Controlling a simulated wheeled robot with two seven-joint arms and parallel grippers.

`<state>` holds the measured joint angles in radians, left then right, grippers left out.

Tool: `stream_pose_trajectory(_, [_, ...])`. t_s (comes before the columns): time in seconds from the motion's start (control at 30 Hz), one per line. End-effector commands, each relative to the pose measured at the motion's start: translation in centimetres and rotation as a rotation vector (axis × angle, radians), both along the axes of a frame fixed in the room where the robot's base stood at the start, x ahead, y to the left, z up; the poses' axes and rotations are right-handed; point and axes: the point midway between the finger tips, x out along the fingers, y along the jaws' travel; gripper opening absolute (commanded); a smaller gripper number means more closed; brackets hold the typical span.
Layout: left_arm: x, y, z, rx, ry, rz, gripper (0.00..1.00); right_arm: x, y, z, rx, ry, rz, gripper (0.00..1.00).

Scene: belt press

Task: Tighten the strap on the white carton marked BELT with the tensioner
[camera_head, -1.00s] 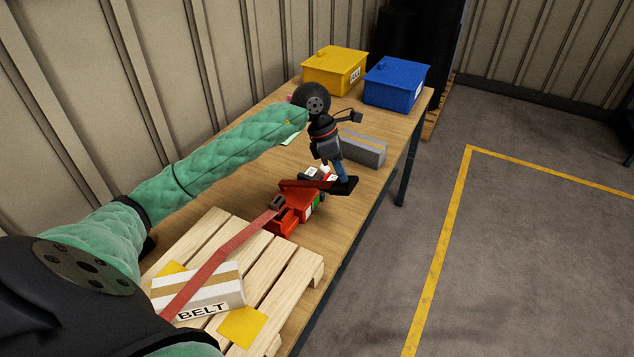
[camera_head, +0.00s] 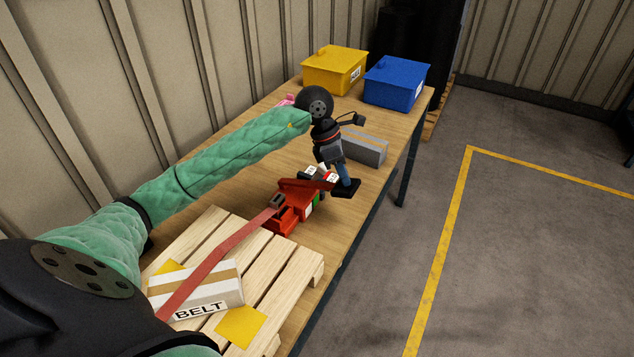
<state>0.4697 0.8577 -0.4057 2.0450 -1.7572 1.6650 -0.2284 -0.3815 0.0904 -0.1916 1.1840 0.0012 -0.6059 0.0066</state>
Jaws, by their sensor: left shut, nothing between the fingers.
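The white carton marked BELT (camera_head: 213,301) lies on a wooden pallet (camera_head: 283,262) at the lower left. A red strap (camera_head: 225,248) runs over the carton and up to the red tensioner (camera_head: 283,220), which sits on the table beyond the pallet. The tensioner's red lever (camera_head: 303,184) points to the right at its top. My left gripper (camera_head: 346,187) is shut and empty, at the lever's right end; I cannot tell whether it touches the lever. My right gripper is out of view.
A grey box (camera_head: 364,150) lies on the wooden table (camera_head: 385,125) behind my left gripper. A yellow bin (camera_head: 335,72) and a blue bin (camera_head: 396,83) stand at the far end. A yellow sheet (camera_head: 241,325) lies on the pallet. Open floor is at the right.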

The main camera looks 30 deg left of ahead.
Motion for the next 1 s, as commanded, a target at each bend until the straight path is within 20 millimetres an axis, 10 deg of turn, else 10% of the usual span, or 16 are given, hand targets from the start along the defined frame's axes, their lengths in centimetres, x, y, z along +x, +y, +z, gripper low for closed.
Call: stream_pose_trajectory(1.0, [0.0,-1.1,-3.4,0.001,0.002,0.0,0.0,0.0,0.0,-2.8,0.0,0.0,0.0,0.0])
